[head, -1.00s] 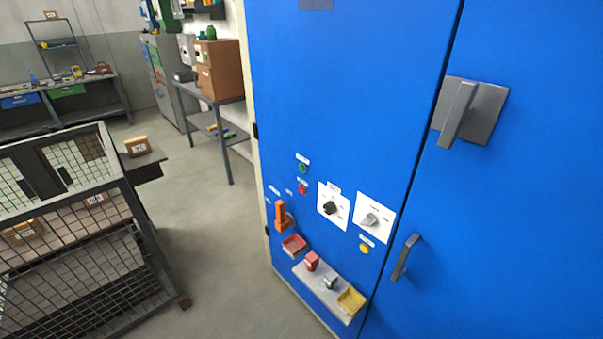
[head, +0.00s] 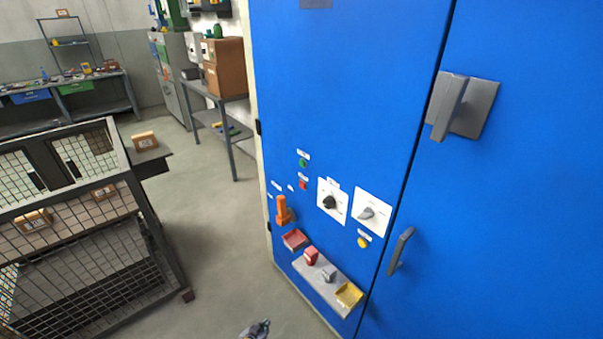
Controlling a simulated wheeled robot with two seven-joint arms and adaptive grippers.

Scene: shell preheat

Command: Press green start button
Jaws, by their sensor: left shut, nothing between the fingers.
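The green start button (head: 303,163) is a small round button on the front of the blue cabinet (head: 340,90), under a small white label. A red button (head: 303,185) sits just below it. My left gripper (head: 262,326) shows at the bottom edge of the head view, low in front of the cabinet and well below the green button. It is shut and empty, and apart from the panel. My right gripper is not in view.
Right of the buttons are two white dial plates (head: 333,217), (head: 372,213) and a yellow button (head: 363,242). A mesh cage (head: 90,235) stands left; floor between is clear.

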